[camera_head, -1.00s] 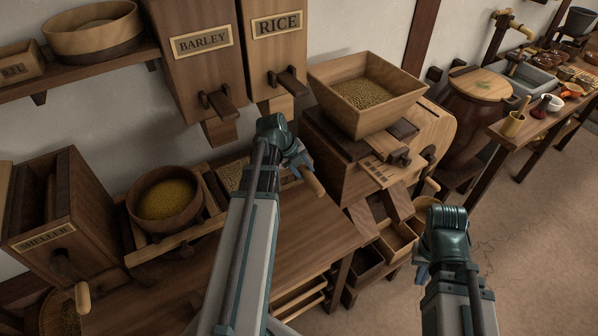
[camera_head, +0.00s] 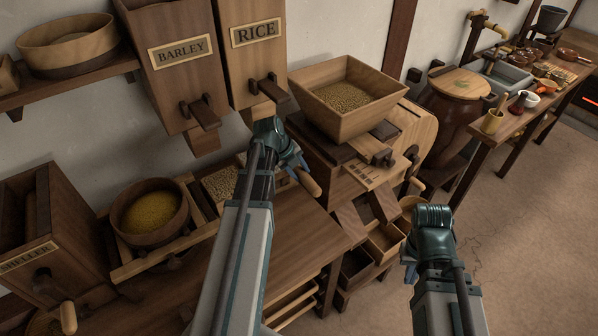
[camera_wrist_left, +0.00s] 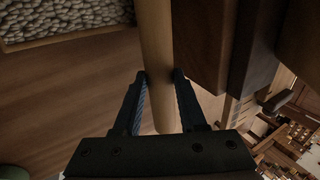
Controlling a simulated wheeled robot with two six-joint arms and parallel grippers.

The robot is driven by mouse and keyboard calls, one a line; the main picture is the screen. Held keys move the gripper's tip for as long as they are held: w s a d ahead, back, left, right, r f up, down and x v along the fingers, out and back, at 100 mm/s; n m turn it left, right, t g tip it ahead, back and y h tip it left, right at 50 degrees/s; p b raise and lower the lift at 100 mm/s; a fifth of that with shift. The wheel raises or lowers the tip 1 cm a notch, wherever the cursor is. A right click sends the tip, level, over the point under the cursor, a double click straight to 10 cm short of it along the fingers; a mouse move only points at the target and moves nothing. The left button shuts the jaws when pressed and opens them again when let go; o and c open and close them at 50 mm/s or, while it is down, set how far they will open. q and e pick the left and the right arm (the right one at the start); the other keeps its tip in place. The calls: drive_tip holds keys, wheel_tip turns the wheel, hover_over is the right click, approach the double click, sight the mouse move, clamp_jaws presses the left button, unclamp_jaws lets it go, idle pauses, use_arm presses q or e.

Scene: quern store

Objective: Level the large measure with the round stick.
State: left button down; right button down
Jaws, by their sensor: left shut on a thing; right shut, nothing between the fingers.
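The round stick (camera_head: 307,182) is a pale wooden rod. My left gripper (camera_head: 296,166) is shut on it above the bench, right of a grain-filled wooden box. In the left wrist view the stick (camera_wrist_left: 156,45) passes between the fingers of the left gripper (camera_wrist_left: 160,80). The grain-filled box (camera_head: 221,184), which looks like the large measure, stands on the bench, partly hidden by my left arm. Its grain and rim (camera_wrist_left: 65,36) show in the left wrist view, apart from the stick. My right gripper (camera_head: 409,262) is shut and empty, mostly hidden behind its wrist.
A round bowl of yellow grain (camera_head: 150,213) sits left of the box. The barley bin (camera_head: 180,75) and rice bin (camera_head: 250,55) hang above. A mill with a grain hopper (camera_head: 347,97) stands right of the bench. The floor (camera_head: 525,225) at right is clear.

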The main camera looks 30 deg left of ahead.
use_arm(q)
drive_tip(key=s+a+r+p, duration=0.3)
drive_tip(key=s+r+p, duration=0.2)
drive_tip(key=r, duration=0.1)
drive_tip(key=shift+p, duration=0.4)
idle(0.8)
